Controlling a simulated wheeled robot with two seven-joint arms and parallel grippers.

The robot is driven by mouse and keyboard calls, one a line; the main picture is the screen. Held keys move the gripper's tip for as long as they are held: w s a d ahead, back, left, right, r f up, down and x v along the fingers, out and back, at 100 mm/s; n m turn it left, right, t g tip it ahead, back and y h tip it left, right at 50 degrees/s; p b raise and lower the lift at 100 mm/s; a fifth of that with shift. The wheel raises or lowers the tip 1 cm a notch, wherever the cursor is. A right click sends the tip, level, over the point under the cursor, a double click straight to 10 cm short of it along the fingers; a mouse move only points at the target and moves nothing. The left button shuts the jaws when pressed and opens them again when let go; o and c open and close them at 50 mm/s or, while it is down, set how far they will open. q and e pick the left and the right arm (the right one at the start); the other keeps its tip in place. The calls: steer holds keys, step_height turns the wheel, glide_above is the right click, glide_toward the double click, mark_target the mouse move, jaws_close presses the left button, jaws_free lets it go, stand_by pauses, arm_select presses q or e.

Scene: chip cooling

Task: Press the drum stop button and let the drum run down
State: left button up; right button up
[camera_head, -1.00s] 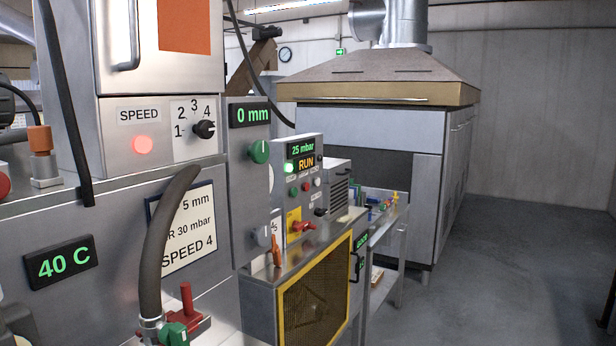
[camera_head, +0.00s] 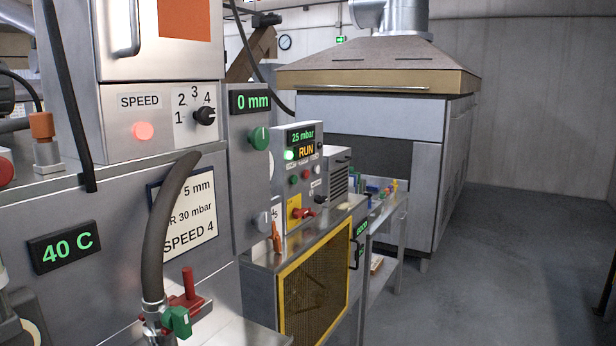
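A round red button (camera_head: 5,171) is cut off at the left edge. No drum can be made out, and I cannot tell which red button is the drum stop. Neither gripper can be made out. A dark and pale part at the lower left edge may belong to my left arm.
A speed box (camera_head: 150,119) with a red lamp and a knob (camera_head: 204,116) is at upper left. A hose (camera_head: 160,230) and a red-green valve (camera_head: 182,310) stand in front. A yellow-framed mesh guard (camera_head: 315,295) is at lower centre. Grey floor (camera_head: 510,260) lies open at right.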

arm_select(q)
jaws_close()
stand_by(1.3)
